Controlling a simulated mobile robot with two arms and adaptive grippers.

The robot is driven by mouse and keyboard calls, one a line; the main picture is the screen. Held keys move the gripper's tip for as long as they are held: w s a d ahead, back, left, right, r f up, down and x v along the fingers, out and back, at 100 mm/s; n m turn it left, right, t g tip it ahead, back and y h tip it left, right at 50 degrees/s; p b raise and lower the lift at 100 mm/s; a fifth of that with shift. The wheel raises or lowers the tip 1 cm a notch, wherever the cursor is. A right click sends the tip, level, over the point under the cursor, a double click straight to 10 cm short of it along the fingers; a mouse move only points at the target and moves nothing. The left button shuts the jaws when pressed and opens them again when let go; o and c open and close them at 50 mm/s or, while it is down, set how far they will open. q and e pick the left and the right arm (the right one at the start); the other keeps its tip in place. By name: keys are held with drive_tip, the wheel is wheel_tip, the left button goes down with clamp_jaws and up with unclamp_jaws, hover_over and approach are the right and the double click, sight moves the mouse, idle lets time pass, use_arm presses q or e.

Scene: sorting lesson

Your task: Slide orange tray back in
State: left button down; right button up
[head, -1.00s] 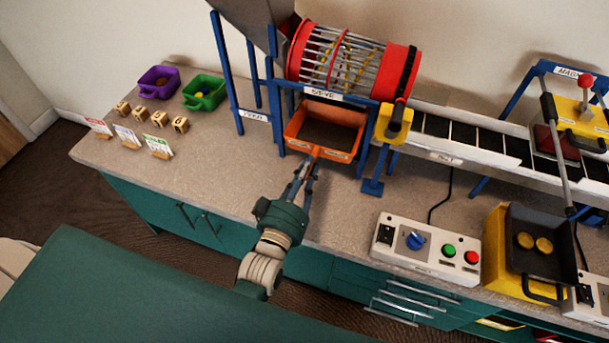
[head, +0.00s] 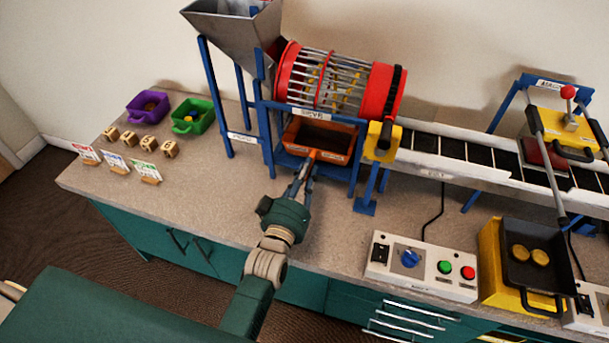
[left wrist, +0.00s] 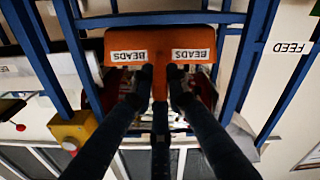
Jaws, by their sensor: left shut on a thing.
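The orange tray (head: 317,152) sits low in the blue frame under the red sieve drum (head: 340,82). Its inside looks dark and empty, and its back part is hidden under the drum. In the left wrist view the tray's front (left wrist: 160,40) carries two labels reading BEADS. My left gripper (head: 308,170) is shut on the tray's front handle; its two dark fingers (left wrist: 160,76) show on either side of the handle in the left wrist view. My right gripper is not in view.
A blue post and yellow block (head: 382,142) stand right of the tray beside the conveyor (head: 460,155). A control box (head: 422,266) and black pan (head: 535,265) are at right. Purple (head: 148,106) and green (head: 193,116) bins stand at left.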

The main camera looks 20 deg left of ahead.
use_arm(q)
drive_tip(key=shift+w, duration=0.15)
idle(0.3)
drive_tip(key=shift+f, duration=0.35)
drive_tip(key=c, duration=1.6)
unclamp_jaws()
drive_tip(key=s, duration=1.2)
drive_tip(key=shift+a, duration=0.15)
drive_tip(key=shift+f, duration=0.1)
